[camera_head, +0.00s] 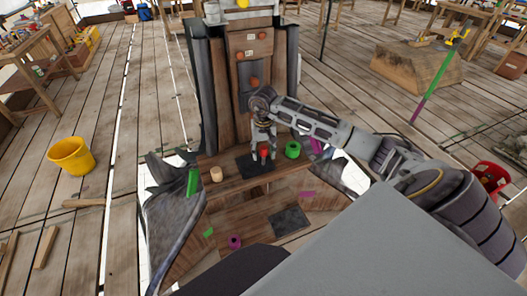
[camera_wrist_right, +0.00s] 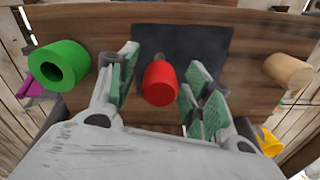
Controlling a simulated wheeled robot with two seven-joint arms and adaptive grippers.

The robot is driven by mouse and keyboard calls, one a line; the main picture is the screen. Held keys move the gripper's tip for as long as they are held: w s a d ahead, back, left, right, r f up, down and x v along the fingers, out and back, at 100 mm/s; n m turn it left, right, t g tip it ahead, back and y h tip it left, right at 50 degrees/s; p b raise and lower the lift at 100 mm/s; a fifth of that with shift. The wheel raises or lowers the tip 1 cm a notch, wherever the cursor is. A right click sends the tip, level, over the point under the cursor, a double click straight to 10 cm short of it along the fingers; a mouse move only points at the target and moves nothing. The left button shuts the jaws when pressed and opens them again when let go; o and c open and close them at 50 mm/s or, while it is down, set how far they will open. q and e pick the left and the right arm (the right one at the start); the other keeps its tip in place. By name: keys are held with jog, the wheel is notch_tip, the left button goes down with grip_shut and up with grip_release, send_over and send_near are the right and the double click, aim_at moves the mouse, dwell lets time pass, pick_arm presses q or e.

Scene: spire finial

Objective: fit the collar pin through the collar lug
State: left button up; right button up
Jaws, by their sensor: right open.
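My right gripper (camera_head: 262,150) is open, pointing down over the wooden shelf (camera_head: 235,182). A red cylindrical part (camera_head: 264,155) is on the dark square mat (camera_head: 247,167). In the right wrist view, the red part (camera_wrist_right: 160,82) sits between my two green-padded fingers (camera_wrist_right: 158,85), with a visible gap on each side. A green hollow cylinder (camera_head: 292,149) lies to its right in the head view. A tan cylinder (camera_head: 215,174) stands to its left. None is labelled, so I cannot tell which are the collar pin and collar lug. My left gripper is not in view.
A tall wooden panel (camera_head: 249,60) with orange knobs rises behind the shelf. Below lie a magenta ring (camera_head: 235,242) and another dark square (camera_head: 290,221). A yellow bucket (camera_head: 72,155) stands on the plank floor at left. A red container (camera_head: 490,175) is at right.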

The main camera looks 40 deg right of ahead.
jog(key=shift+r, duration=0.7)
notch_tip(320, 180, up, 6)
jog(key=shift+f, duration=0.15)
notch_tip(320, 180, up, 4)
jog(key=shift+f+b, duration=0.25)
jog(key=shift+b, duration=0.05)
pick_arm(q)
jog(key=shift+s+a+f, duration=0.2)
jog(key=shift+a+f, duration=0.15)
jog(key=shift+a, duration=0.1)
pick_arm(e)
jog(key=shift+r, duration=0.85)
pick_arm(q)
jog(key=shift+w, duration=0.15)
